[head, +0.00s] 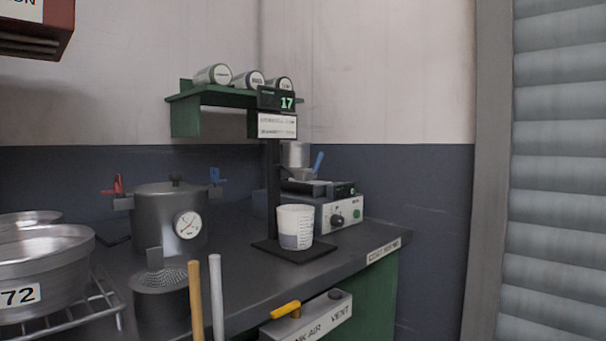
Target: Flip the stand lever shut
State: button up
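A dark stand (273,195) with a post and a sign reading 17 rises from a flat black base on the bench. A small metal cup or funnel (296,155) shows just right of the post. A blue lever (318,161) sticks up at a tilt beside this cup; its pivot is too small to make out. A white beaker (295,226) with dark contents low down stands upright on the stand's base, below the cup. My gripper is not in view.
A grey pressure pot (165,225) with red and blue side clamps stands left of the stand. A control box (340,212) is behind the beaker. A yellow lever (285,309) sits on a box below the bench edge. Two upright rods (215,290) are in front.

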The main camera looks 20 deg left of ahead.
aim_at(312, 174)
jog(key=z, duration=1.6)
jog(key=i, duration=0.8)
jog(key=u, duration=2.7)
